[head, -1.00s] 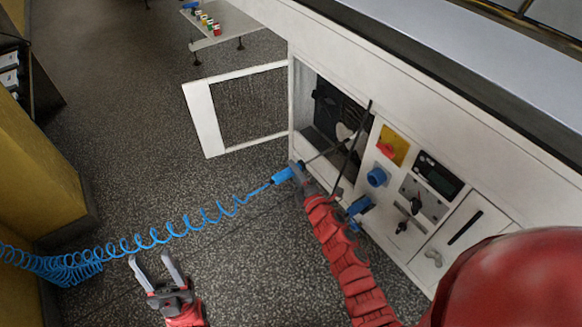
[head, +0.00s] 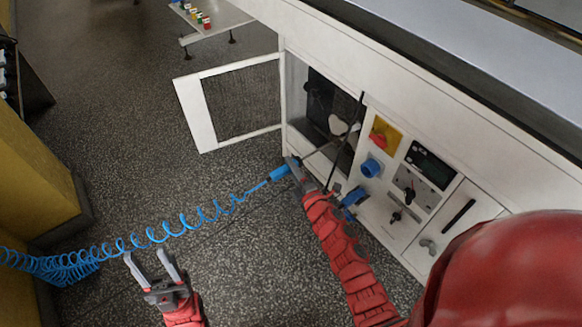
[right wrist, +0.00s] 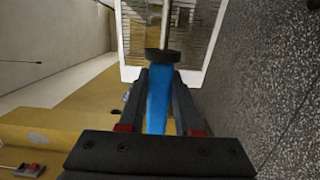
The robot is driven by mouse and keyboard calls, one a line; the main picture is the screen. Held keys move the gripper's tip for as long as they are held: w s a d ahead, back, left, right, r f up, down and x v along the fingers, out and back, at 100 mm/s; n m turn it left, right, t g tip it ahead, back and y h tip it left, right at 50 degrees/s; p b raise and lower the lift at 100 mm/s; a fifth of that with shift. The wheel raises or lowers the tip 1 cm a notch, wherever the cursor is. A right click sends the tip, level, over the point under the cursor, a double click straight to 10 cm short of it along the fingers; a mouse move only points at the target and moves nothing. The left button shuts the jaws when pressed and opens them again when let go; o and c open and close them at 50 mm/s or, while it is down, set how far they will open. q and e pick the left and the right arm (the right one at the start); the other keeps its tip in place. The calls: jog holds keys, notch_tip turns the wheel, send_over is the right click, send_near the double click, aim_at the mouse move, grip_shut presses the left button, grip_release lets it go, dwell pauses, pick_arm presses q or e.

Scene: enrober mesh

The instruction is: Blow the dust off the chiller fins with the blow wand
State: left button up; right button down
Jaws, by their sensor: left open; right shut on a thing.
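The blow wand has a blue handle (head: 281,172) and a thin dark tube. My right gripper (head: 293,166) is shut on it just outside the open compartment. In the right wrist view the handle (right wrist: 158,100) lies between the fingers, its tube pointing away. In the head view the tube reaches toward the compartment opening; I cannot tell exactly where its tip ends. The chiller's dark interior (head: 322,98) shows a pale patch (head: 338,124); separate fins and dust are too small to tell. My left gripper (head: 153,262) is open and empty above the floor.
A white-framed mesh door (head: 196,115) stands swung open left of the compartment. A coiled blue hose (head: 150,237) runs left from the wand. A panel with a red-yellow switch (head: 384,134) and a blue knob (head: 371,167) is to the right.

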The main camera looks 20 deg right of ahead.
aim_at(279, 178)
jog(key=shift+a, duration=0.1)
jog(key=shift+s+a+f+b, duration=0.1)
jog(key=shift+s+a+b, duration=0.2)
jog(key=shift+a, duration=0.45)
jog(key=shift+s+a+r+b, duration=0.1)
jog(key=shift+s+a+b, duration=0.15)
jog(key=shift+a, duration=0.45)
jog(key=shift+s+a+f+b, duration=0.1)
jog(key=shift+s+a+b, duration=0.2)
jog(key=shift+a, duration=0.45)
notch_tip(279, 178, down, 7)
jog(key=b, duration=0.9)
jog(key=d+p, duration=0.1)
jog(key=w+d+p, duration=0.1)
jog(key=d, duration=0.1)
jog(key=d+p, duration=0.1)
jog(key=shift+w+d+f, duration=0.15)
jog(key=shift+w+d, duration=0.2)
